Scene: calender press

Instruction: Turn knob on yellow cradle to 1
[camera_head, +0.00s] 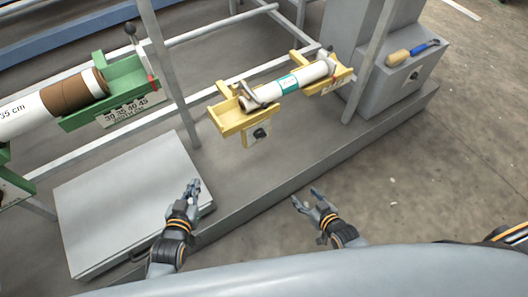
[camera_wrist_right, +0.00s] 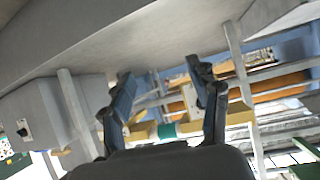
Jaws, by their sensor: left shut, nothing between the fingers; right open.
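The yellow cradle (camera_head: 229,121) holds a white roll (camera_head: 300,82) with a teal label, in the upper middle of the head view. A dark knob (camera_head: 260,133) sits on a pale plate below the cradle's left end. Its setting is too small to read. My left gripper (camera_head: 193,187) is shut and empty, left of and below the knob, over the grey platform's right edge. My right gripper (camera_head: 305,199) is open and empty, below and right of the knob, well apart from it. In the right wrist view, part of the yellow cradle (camera_wrist_right: 143,131) shows beyond the open fingers (camera_wrist_right: 165,85).
A green cradle (camera_head: 130,80) with a brown and white roll stands at left. A grey post (camera_head: 367,60) rises just right of the yellow cradle. A grey box (camera_head: 395,85) carries a brush with a blue handle (camera_head: 425,47). Open floor (camera_head: 390,180) lies at right.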

